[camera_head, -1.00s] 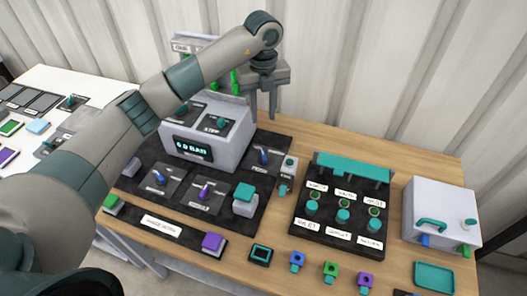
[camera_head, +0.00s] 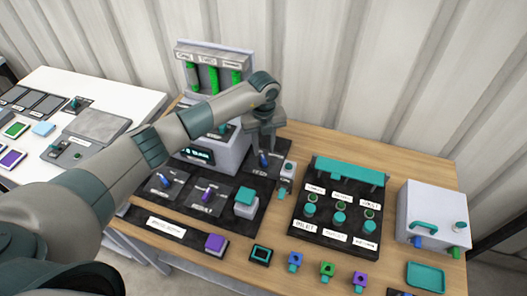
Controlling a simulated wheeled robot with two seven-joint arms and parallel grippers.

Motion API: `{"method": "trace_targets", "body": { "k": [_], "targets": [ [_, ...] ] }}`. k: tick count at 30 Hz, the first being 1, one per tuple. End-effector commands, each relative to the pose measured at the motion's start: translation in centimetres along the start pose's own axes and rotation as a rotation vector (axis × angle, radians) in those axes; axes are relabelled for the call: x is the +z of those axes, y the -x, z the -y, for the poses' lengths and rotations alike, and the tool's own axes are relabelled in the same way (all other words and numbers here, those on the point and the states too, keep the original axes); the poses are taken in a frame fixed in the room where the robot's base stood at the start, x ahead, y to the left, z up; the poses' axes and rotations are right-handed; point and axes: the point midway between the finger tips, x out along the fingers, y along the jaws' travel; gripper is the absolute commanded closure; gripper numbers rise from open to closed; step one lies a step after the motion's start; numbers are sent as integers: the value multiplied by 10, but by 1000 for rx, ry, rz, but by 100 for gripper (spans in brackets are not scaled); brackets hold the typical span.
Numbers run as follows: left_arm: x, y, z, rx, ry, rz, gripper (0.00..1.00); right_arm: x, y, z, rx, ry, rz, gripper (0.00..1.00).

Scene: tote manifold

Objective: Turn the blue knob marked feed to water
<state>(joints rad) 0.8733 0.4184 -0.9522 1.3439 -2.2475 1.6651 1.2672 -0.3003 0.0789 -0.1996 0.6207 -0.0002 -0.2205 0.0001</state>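A blue knob (camera_head: 264,161) stands on a dark plate at the back right of the black panel, with a small white label in front of it that is too blurred to read surely. My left gripper (camera_head: 265,146) points down just above and behind this knob. Its fingers look apart, with the knob's top showing between or just below them; I cannot tell whether they touch it. Another blue knob (camera_head: 164,182) and a purple knob (camera_head: 207,196) stand on plates nearer the front, with labels too small to read. My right gripper is not in view.
My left arm crosses a grey display box (camera_head: 228,154). A rack with green columns (camera_head: 213,78) stands behind. A teal-topped block (camera_head: 246,198) and a small grey unit (camera_head: 288,170) stand near the knob. A black button panel (camera_head: 335,238) is to the right.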

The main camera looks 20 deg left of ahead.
Motion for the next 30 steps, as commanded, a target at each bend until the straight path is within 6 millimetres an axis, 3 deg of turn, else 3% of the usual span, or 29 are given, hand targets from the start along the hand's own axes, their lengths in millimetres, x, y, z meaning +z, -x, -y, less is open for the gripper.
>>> {"method": "trace_targets", "body": {
  "k": [9,22,26,30],
  "targets": [
    [0,-40,0,1,0,0,70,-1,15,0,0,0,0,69],
    [0,-49,0,0,0,1,70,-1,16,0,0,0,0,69],
    [0,-49,0,0,0,1,98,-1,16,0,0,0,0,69],
    [0,-48,0,0,0,1,100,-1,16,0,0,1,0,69]
  ]
}}
